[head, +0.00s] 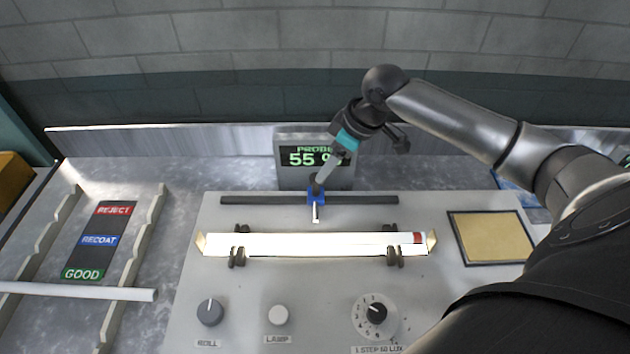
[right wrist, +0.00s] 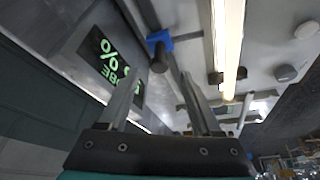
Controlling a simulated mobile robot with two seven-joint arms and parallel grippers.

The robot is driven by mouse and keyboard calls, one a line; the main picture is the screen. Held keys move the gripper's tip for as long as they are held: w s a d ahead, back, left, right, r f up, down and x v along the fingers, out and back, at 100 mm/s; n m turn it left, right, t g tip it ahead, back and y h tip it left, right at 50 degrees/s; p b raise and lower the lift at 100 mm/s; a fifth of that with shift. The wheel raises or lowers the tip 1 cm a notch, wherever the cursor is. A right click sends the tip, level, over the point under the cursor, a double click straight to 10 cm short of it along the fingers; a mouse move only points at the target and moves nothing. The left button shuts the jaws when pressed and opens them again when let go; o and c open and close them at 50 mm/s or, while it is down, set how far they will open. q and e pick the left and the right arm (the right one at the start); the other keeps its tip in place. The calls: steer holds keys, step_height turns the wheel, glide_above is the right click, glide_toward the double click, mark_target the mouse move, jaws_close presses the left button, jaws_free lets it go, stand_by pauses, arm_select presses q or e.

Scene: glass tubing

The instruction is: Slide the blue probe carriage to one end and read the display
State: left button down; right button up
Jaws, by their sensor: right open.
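The blue probe carriage (head: 316,197) sits near the middle of a dark rail (head: 365,200), behind the lit glass tube (head: 315,244). In the right wrist view the carriage (right wrist: 160,39) shows with a dark knob (right wrist: 158,60) on it. My right gripper (head: 319,180) is right at the carriage from behind and above. Its open fingers (right wrist: 162,75) point at the knob, one on each side; contact cannot be told. The display (head: 306,156) reads "PROBE" and "55 %", its right side partly covered by my gripper. My left gripper is not in view.
The tube rests on dark roller supports (head: 394,256). A knob marked for roll (head: 209,312), a lamp button (head: 278,315) and a lux dial (head: 376,313) are in front. A tan pad (head: 488,237) lies right; a sorting rack (head: 140,240) with a white tube (head: 80,291) stands left.

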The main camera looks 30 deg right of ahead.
mark_target(316, 188)
steer(key=x, duration=0.8)
steer(key=shift+w+f+b, duration=0.15)
steer(key=shift+f+b, duration=0.1)
steer(key=shift+b, duration=0.05)
jaws_close()
stand_by(1.0)
